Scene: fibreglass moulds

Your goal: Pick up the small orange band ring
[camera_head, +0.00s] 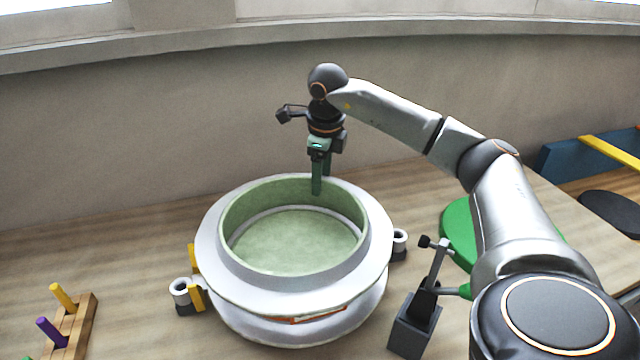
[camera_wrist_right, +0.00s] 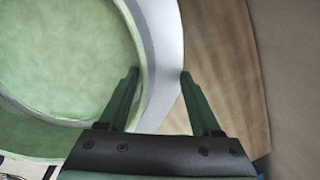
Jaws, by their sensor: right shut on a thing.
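A large round white mould (camera_head: 377,235) with a pale green inside (camera_head: 295,240) stands on the table. An orange-red mark (camera_head: 305,318) shows low on its front side, partly under the flange. I cannot tell whether this is the band ring; no separate small orange ring shows. My right gripper (camera_head: 321,182) points down at the mould's far rim, one finger inside the wall and the other behind it. In the right wrist view its fingers (camera_wrist_right: 160,73) stand apart on both sides of the white rim (camera_wrist_right: 163,50), shut on it. My left gripper is out of view.
White-topped clamps (camera_head: 180,290) with yellow parts stand beside the mould. A dark stand with a lever (camera_head: 415,320) is at front right, near a green disc (camera_head: 457,225). A wooden peg rack (camera_head: 75,325) is at front left. The wall is close behind.

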